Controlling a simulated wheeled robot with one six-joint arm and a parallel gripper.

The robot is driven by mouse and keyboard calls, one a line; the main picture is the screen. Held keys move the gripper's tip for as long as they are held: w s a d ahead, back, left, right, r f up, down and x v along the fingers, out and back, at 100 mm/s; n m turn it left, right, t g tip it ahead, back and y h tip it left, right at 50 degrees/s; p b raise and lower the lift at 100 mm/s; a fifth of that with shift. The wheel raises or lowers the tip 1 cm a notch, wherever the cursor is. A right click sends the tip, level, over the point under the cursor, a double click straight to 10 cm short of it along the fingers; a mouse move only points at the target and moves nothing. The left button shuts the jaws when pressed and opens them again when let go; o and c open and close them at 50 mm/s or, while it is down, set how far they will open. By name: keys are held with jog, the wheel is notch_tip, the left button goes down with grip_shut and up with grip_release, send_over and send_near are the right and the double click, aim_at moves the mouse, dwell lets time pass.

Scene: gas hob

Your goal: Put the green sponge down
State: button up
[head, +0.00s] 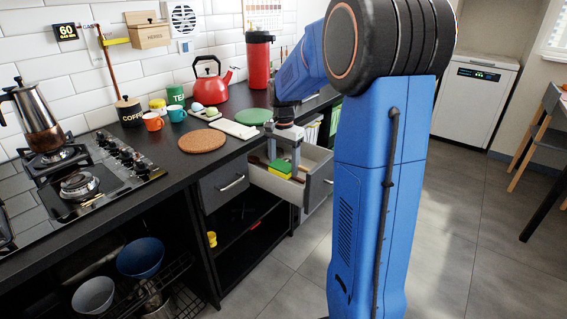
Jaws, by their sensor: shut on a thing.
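The green sponge (280,167), with a yellow layer along its lower edge, is between the fingers of my gripper (284,160) in the head view. My gripper points down and is shut on the sponge. Both are at the open drawer (287,194), within its outline. I cannot tell whether the sponge touches the drawer's floor.
The dark worktop (232,148) beside the drawer holds a cork mat (201,141), a green round mat (254,116), a white slab (233,129) and a red kettle (210,82). A closed drawer (222,186) is to the left. Wooden utensils seem to lie in the open drawer.

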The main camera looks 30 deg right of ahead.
aim_at(283, 165)
jog(key=o, duration=1.1)
notch_tip(283, 165, up, 12)
jog(key=r, duration=0.1)
jog(key=s+a+n+t, duration=0.1)
jog(key=s+a+n, duration=0.2)
jog(key=s+a, duration=0.3)
jog(key=s+a+n+t, duration=0.1)
jog(key=s+a+n, duration=0.25)
jog(key=s, duration=0.55)
jog(key=s+a+f+n+t, duration=0.1)
jog(key=s+a+f+n, duration=0.1)
jog(key=s, duration=0.3)
jog(key=s+a+f+n+t, duration=0.1)
jog(key=s+a+f+n, duration=0.1)
jog(key=s, duration=0.3)
jog(key=s+a+f+n, duration=0.3)
jog(key=s+f, duration=0.1)
jog(key=s, duration=0.1)
jog(key=shift+s+f+n+t, duration=0.25)
jog(key=shift+t, duration=0.15)
